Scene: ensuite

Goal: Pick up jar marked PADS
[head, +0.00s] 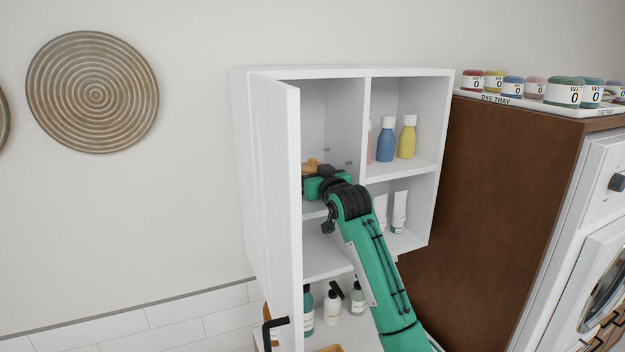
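My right arm reaches from the bottom right into the left side of an open white wall cabinet (410,74). Its gripper (312,188) is at the upper left shelf, partly hidden by the open cabinet door (275,180) and its own wrist. I cannot see its fingertips, so I cannot tell whether it is open or shut. A small orange-tan thing (312,163) shows just above and behind the gripper; it may be a lid, and I cannot tell whether it is held. No label reading PADS is legible. My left gripper is not in view.
A blue bottle (386,143) and a yellow bottle (407,140) stand in the cabinet's upper right compartment, with white tubes (399,213) below. Several bottles stand under the cabinet. A brown cabinet (500,190) at right bears a dye tray (498,98) with several jars.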

